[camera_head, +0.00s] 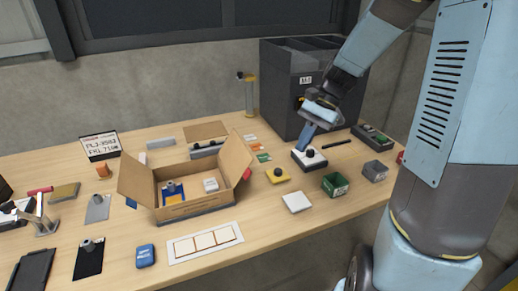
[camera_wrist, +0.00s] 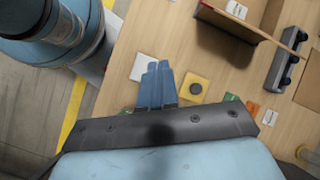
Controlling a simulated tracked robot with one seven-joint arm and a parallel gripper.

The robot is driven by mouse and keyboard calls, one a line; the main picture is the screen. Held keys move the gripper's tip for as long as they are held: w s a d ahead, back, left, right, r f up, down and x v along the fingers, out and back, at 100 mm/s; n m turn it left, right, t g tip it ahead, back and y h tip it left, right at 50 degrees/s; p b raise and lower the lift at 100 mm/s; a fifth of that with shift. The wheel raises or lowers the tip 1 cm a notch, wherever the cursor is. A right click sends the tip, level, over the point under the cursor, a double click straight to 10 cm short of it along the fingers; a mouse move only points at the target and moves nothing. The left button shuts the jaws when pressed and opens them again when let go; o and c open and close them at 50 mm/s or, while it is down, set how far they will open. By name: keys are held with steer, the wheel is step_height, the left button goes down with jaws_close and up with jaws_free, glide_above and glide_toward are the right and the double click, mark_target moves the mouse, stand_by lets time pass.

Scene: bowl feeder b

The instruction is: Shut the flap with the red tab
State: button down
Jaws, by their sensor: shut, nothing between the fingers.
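An open cardboard box (camera_head: 195,208) stands in the middle of the table with several flaps up. Its left flap (camera_head: 137,181) leans outward and its right flap (camera_head: 235,158) stands up and outward. A small red patch (camera_head: 247,174) shows at the outer side of the right flap; I cannot tell whether it is the tab. A brown panel (camera_head: 206,131) shows behind the box. My gripper (camera_head: 305,139) is right of the box, above the table, fingers together and empty. In the wrist view its blue fingers (camera_wrist: 158,78) are closed, and part of the box (camera_wrist: 235,22) shows at the top.
A yellow block with a black knob (camera_head: 278,175) and a white tile (camera_head: 297,202) lie between the box and a green bin (camera_head: 335,184). A black-topped white block (camera_head: 310,158) is beneath my gripper. A dark cabinet (camera_head: 296,85) stands behind. A framed strip (camera_head: 205,242) lies in front of the box.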

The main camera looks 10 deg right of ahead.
steer(key=w+f+m+g+y, duration=0.2)
steer(key=w+f+m+y, duration=0.4)
steer(key=w+y, duration=0.2)
steer(key=y, duration=0.1)
glide_toward(247, 155)
step_height(247, 155, down, 4)
steer(key=a, duration=0.1)
steer(key=shift+m+t, duration=0.3)
steer(key=shift+t, duration=0.1)
steer(key=shift+s+a+r, duration=0.25)
steer(key=shift+a+r, duration=0.15)
steer(key=shift+a, duration=0.3)
steer(key=shift+s+a+r, duration=0.2)
steer(key=shift+a+r, duration=0.2)
steer(key=shift+a, duration=0.3)
steer(key=shift+s+a+r, duration=0.25)
steer(key=shift+a+r, duration=0.15)
steer(key=shift+a, duration=0.3)
